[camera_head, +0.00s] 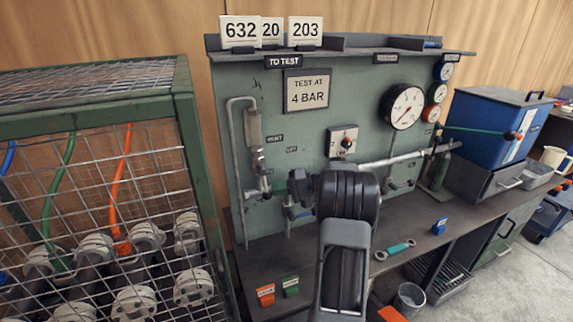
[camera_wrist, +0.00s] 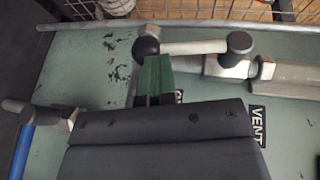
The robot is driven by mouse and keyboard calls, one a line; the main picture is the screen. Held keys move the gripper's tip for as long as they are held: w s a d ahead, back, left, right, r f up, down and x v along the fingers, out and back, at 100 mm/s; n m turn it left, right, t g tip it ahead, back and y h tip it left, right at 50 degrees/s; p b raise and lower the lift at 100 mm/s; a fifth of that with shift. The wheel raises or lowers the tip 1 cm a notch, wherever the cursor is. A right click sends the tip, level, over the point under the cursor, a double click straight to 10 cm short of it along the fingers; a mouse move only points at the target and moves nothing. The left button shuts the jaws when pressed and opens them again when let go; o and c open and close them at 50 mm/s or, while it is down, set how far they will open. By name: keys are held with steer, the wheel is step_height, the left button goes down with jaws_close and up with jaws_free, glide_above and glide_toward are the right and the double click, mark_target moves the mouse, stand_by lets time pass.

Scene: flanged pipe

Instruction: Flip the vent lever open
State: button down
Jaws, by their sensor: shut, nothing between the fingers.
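The vent lever (camera_wrist: 195,47) shows in the wrist view as a pale bar with a dark knob at its left end and a dark hub at its right end, on a silver fitting. The VENT label (camera_wrist: 258,124) is below and right of it; it also shows small in the head view (camera_head: 275,138). My gripper (camera_wrist: 156,62) has green fingers, closed together and empty, right at the lever near its knob end. Whether they touch it I cannot tell. In the head view my arm partly hides the fingers and the valve area.
A blue-handled fitting (camera_wrist: 22,150) sits at lower left in the wrist view. In the head view, a gauge (camera_head: 402,106) and rotary switch (camera_head: 343,141) are on the green panel. A mesh cage (camera_head: 182,100) stands left.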

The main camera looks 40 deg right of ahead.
steer(key=shift+w+a+f+b, duration=0.1)
steer(key=shift+a+f+b, duration=0.25)
steer(key=shift+a+b, duration=0.05)
steer(key=shift+a, duration=0.15)
stand_by(0.4)
steer(key=d+f+v, duration=0.1)
steer(key=f+v, duration=0.1)
steer(key=v, duration=1.1)
steer(key=shift+d+f, duration=0.25)
steer(key=shift+f, duration=0.1)
steer(key=shift+a, duration=0.15)
